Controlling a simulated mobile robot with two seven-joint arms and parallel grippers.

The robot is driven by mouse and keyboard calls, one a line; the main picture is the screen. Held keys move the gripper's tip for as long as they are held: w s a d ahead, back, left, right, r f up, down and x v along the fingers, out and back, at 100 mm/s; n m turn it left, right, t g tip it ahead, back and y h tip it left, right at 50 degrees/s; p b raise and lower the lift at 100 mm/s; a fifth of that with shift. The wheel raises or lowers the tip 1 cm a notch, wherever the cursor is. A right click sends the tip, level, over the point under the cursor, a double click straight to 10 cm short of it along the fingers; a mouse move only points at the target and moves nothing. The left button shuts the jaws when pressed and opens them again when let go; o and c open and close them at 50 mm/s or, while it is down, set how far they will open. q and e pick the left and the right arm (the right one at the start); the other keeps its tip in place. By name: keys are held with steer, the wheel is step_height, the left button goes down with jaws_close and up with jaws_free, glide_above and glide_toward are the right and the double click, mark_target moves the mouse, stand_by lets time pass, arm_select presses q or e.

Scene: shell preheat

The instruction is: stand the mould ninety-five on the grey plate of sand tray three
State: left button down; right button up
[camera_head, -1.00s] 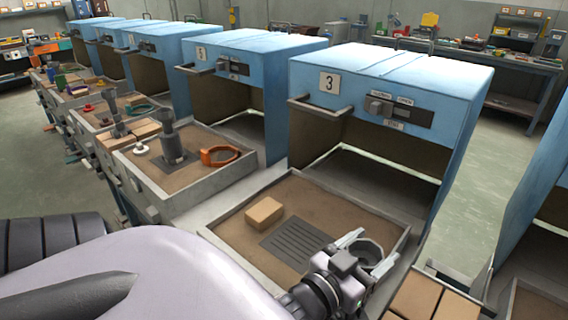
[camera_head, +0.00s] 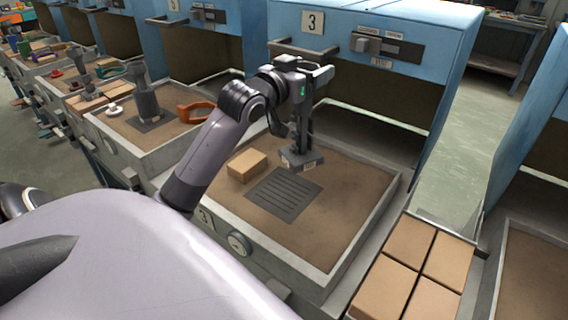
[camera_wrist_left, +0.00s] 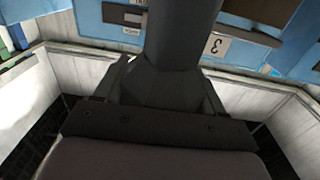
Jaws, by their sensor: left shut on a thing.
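My left gripper (camera_head: 303,82) is shut on a dark grey mould (camera_head: 300,159). The mould hangs upright below it, with a narrow stem and a wider foot bearing a small pale label too small to read. The foot is at the far end of the grey slotted plate (camera_head: 284,196) in sand tray three (camera_head: 378,215); I cannot tell whether it touches or hovers. In the left wrist view a dark stem (camera_wrist_left: 180,45) rises from the gripper. My right gripper is not in view.
A tan block (camera_head: 246,165) lies on the sand left of the plate. The blue oven marked 3 (camera_head: 400,20) stands open behind the tray. Tan blocks (camera_head: 408,242) lie to the right.

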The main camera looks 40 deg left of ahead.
arm_select(q)
steer(key=a+r+b, duration=0.1)
steer(key=a+r, duration=0.4)
steer(key=r, duration=0.1)
step_height(320, 180, down, 20)
steer(key=b, duration=0.3)
steer(key=shift+s+r, duration=0.2)
steer(key=shift+s, duration=0.15)
steer(key=shift+f, duration=0.1)
steer(key=shift+c, duration=0.5)
jaws_free()
steer(key=shift+f, duration=0.15)
steer(key=s+d, duration=0.1)
steer(key=s, duration=1.1)
steer(key=shift+d, duration=0.2)
